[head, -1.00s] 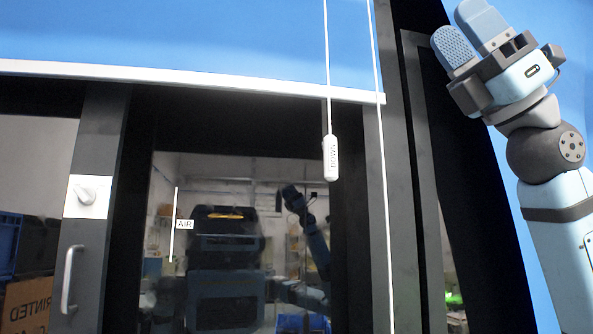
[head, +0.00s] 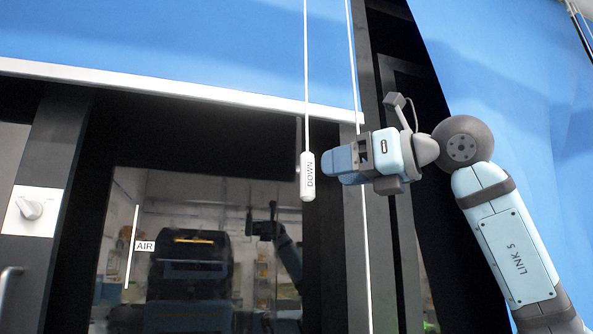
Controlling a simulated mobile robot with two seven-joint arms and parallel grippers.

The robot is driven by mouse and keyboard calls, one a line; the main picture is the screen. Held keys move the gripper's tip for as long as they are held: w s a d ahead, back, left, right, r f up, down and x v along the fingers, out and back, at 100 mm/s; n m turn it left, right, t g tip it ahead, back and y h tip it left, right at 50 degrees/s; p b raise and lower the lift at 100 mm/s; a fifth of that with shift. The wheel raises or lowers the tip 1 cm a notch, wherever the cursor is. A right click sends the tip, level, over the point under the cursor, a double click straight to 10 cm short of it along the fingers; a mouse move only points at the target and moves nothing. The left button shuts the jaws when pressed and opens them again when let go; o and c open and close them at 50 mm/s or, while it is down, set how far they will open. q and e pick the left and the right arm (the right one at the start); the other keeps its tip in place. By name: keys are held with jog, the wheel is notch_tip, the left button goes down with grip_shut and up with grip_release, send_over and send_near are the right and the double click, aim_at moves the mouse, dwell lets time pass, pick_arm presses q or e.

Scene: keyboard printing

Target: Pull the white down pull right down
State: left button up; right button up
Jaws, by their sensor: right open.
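The white down pull (head: 307,178) hangs on a white cord in the middle of the head view, with DOWN lettered on its side. It hangs upright in front of the dark glass. My right gripper (head: 334,161) is just to the right of the pull, pointing left, with its fingertips close to it. Its jaws are open, seen edge-on, and the pull does not appear to be between them. Whether a fingertip touches the pull cannot be told. My left gripper is not in view.
A second white cord (head: 355,75) runs down behind my right gripper. A blue blind (head: 180,50) with a white bottom bar (head: 200,92) covers the top of the dark-framed window. A white switch plate (head: 34,211) is at the left. The space left of the pull is clear.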

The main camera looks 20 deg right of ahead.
aim_at(301, 177)
jog(key=p+x, duration=0.1)
jog(key=x, duration=0.5)
jog(key=shift+w+a+r+p, duration=0.1)
jog(key=shift+w+a+p, duration=0.15)
jog(key=shift+w+p, duration=0.15)
jog(key=shift+x, duration=0.75)
jog(key=shift+s, duration=0.1)
grip_shut()
jog(key=shift+f, duration=0.2)
